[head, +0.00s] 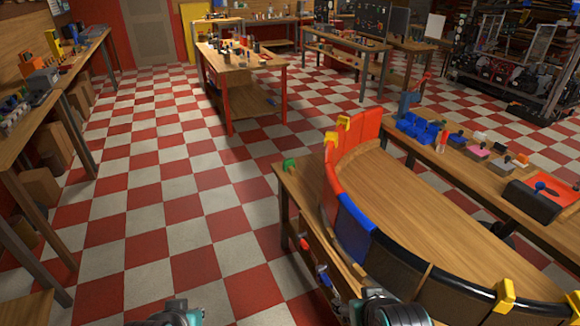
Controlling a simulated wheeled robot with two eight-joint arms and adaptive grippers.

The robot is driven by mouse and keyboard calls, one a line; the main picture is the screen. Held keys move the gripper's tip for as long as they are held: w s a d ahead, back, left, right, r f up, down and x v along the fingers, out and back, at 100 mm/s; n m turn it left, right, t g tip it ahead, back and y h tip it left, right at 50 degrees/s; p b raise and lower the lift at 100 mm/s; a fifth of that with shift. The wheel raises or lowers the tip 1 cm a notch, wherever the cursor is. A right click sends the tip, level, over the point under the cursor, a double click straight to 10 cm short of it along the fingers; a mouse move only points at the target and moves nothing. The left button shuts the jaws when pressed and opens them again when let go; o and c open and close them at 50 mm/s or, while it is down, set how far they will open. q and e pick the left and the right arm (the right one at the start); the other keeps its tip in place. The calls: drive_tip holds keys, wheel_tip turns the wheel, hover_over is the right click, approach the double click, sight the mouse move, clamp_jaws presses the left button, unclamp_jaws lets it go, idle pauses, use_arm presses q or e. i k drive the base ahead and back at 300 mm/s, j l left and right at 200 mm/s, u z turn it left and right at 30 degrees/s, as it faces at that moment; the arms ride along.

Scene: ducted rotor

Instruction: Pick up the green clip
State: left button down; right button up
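A small green clip (290,164) lies on the bare left corner of the wooden table, to the left of the curved ring wall of red, blue and black segments (352,222). Only grey and teal parts of my two arms show at the bottom edge of the head view. No gripper fingers are visible. Both arm parts are well short of the green clip, with floor and the table's front between.
Yellow clips sit on the wall's far left end (343,123) and front right (505,294). Red and blue handled items (308,250) are along the table's front left side. A bench (470,155) with blue bins stands behind. The checkered floor (165,225) at left is clear.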

sight(289, 162)
drive_tip(key=i+j+z, duration=0.3)
drive_tip(key=i+j, duration=0.5)
drive_tip(key=i, duration=0.5)
drive_tip(key=i+j+z, duration=0.3)
drive_tip(key=i+j, duration=0.8)
drive_tip(key=i, duration=0.1)
